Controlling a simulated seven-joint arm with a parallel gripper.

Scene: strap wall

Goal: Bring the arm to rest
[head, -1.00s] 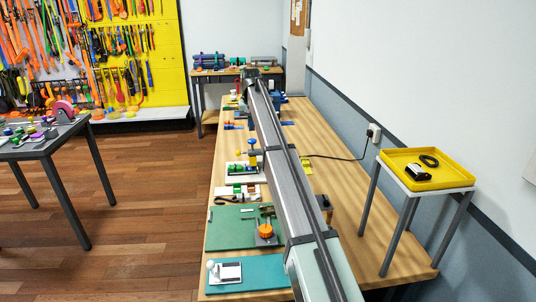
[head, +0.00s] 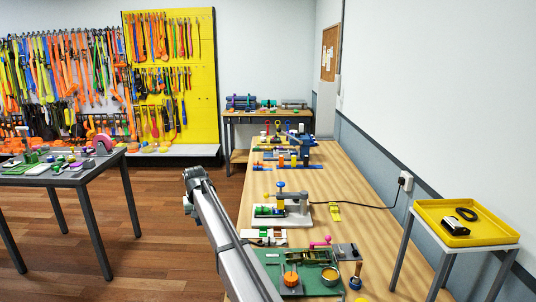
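I cannot make out gripper fingers there, so whether my gripper is open or shut does not show. No held object is visible. The long wooden workbench (head: 365,215) runs away from me on the right of the arm.
A yellow tray (head: 485,232) stands right; a dark table (head: 95,170) left. Wooden floor (head: 150,250) between is clear.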

